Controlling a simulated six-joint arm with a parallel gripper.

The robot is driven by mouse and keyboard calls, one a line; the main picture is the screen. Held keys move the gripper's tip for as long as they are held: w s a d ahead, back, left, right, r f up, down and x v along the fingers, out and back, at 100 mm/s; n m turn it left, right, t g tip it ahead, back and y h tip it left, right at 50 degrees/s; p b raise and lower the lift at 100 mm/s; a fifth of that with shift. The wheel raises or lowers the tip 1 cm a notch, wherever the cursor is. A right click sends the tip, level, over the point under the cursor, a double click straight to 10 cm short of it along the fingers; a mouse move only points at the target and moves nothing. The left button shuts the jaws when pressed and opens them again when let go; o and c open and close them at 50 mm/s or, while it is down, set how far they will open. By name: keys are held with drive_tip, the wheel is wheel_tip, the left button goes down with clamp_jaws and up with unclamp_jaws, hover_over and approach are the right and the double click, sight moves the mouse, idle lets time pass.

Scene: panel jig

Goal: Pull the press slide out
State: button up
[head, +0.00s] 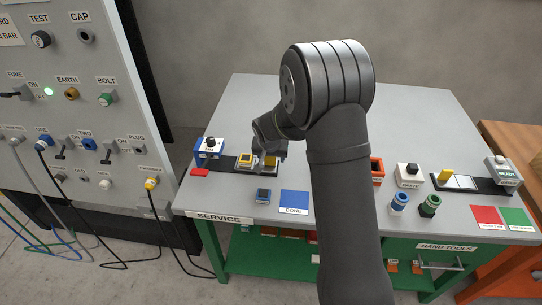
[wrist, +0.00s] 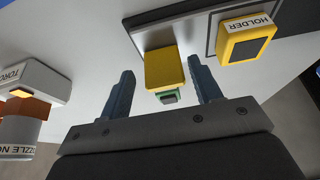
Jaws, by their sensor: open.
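A blue-and-white press-like station (head: 209,148) with a black knob stands at the left of the service table, at the end of a dark base. A yellow block (wrist: 166,68), which looks like the slide's handle, sits at the edge of a pale plate (wrist: 178,30) on that base. My gripper (wrist: 161,70) is open, with one finger on each side of the yellow block and visible gaps. In the head view my gripper (head: 265,155) is over the base's right part, and my arm hides some of it. A yellow box marked HOLDER (wrist: 247,40) is beside it; it also shows in the head view (head: 245,160).
An orange box (head: 377,171) and a white block (head: 408,174) stand right of my arm. A second station marked READY (head: 503,170) is at the far right.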

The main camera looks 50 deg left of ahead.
drive_tip(key=shift+r, duration=0.1)
drive_tip(key=v, duration=1.7)
drive_tip(key=x, duration=1.7)
